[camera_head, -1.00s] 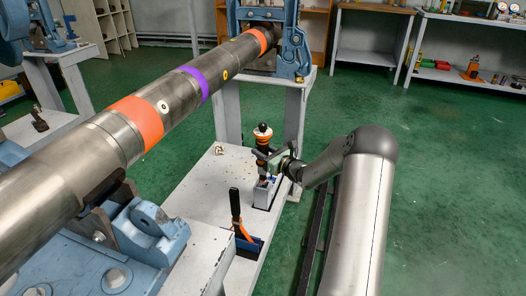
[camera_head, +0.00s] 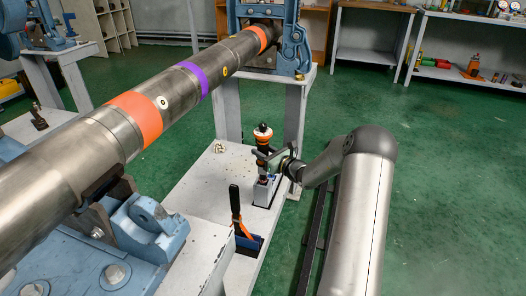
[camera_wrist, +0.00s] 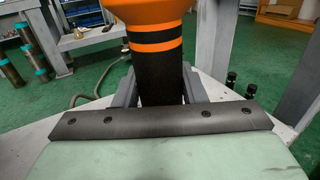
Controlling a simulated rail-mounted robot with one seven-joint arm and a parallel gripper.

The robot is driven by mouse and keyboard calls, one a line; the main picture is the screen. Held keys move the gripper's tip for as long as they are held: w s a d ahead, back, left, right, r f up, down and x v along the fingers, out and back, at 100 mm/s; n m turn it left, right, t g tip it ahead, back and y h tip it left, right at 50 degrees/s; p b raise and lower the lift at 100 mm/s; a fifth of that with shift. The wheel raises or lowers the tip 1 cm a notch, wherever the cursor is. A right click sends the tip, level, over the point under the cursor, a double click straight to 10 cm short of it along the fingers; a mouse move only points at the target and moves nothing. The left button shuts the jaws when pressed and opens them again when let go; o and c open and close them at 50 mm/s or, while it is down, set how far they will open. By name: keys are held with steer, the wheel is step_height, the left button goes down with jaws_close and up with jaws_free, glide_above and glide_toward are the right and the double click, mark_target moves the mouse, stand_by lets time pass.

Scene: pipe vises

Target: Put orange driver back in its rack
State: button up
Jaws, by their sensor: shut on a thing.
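The orange driver (camera_head: 263,133) stands upright in the head view, with an orange top and a dark body. In the wrist view the driver (camera_wrist: 158,75) shows an orange upper part and a black shaft with orange stripes. My gripper (camera_head: 265,158) is shut around its dark shaft; the fingers press from both sides in the wrist view (camera_wrist: 160,92). A small white and blue holder (camera_head: 264,192), which looks like the rack, stands on the white bench directly below the driver. I cannot tell whether the driver's lower end is inside it.
A long banded pipe (camera_head: 135,118) in blue vises runs along the left. A small metal part (camera_head: 219,147) lies behind. Green floor is open on the right.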

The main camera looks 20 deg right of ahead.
steer(key=shift+f+b, duration=2.8)
steer(key=shift+f, duration=1.9)
stand_by(3.3)
